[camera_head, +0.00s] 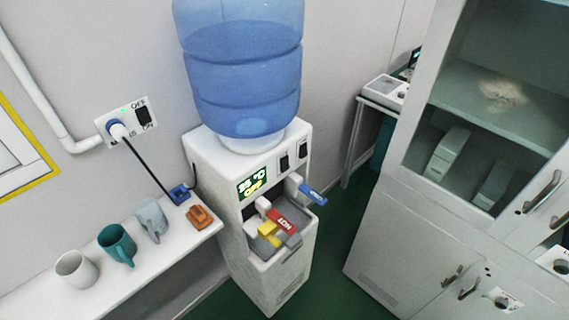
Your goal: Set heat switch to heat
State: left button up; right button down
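A white water dispenser (213,158) stands in the middle with a blue water bottle (243,80) upright on top. Its display (251,186) reads about 25 °C and OFF. Two black rocker switches, one at left (284,163) and one at right (303,151), are on the upper front panel to the right of the display. Their labels and positions are too small to read. Below are a red tap lever (283,221) marked HOT, with a yellow piece (268,234) by it, and a blue tap lever (313,193). Neither of my grippers is in view.
A white shelf (110,285) at left holds several mugs, including a teal mug (117,245), and an orange object (200,215). A wall socket (127,121) has a plug with a black cable. A grey cabinet (400,225) stands at right. Green floor shows between.

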aim_at(284, 165)
jog(key=u, duration=0.9)
jog(key=i, duration=0.35)
jog(key=z, duration=0.75)
